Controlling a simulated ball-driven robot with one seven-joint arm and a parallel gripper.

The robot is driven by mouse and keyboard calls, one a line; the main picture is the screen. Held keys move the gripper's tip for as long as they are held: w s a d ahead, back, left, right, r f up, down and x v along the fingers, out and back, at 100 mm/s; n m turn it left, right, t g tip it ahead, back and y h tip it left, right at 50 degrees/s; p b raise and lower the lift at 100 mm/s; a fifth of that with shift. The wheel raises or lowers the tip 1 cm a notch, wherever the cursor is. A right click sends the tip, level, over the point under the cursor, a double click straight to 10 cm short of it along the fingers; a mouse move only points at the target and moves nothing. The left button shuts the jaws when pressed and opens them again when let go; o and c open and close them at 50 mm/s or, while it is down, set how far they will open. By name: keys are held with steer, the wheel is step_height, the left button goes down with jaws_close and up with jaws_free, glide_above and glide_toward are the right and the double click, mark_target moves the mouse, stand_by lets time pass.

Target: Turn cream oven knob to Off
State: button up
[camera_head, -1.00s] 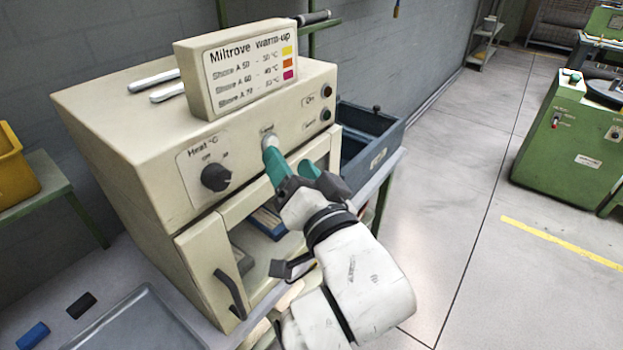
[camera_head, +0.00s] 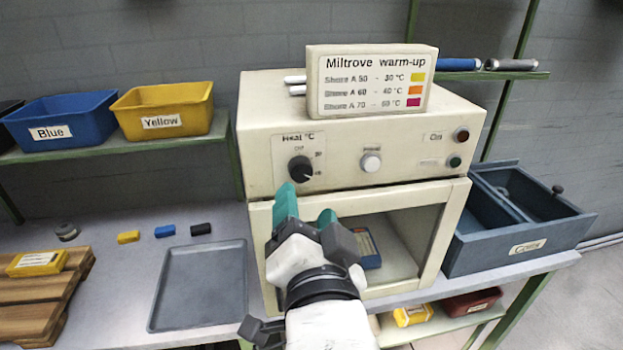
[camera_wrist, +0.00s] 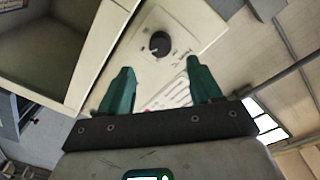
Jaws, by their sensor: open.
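The cream oven (camera_head: 262,105) stands on the bench. Its black Heat °C knob (camera_head: 301,169) is on the left of the upper panel, with Off printed above it and numbers to its right. A pale mark on the knob seems to point lower right, but it is small. My gripper (camera_head: 306,204) is open and empty, with green fingers just below the knob in the head view. In the wrist view the knob (camera_wrist: 160,43) shows beyond and between the fingertips (camera_wrist: 159,66), apart from them.
A white knob (camera_head: 370,161) and two round buttons sit further right on the panel. A sign (camera_head: 368,108) stands on the oven. A grey tray (camera_head: 200,285) lies left, a blue-grey bin (camera_head: 545,245) right. Blue and yellow bins (camera_head: 160,108) are on the left shelf.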

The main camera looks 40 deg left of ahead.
mark_target(301, 175)
steer(key=p+x, duration=0.1)
steer(key=x, duration=0.6)
steer(key=shift+w+a, duration=0.3)
steer(key=shift+a, duration=0.05)
steer(key=c, duration=1)
steer(key=shift+f, duration=0.1)
steer(key=shift+c, duration=0.2)
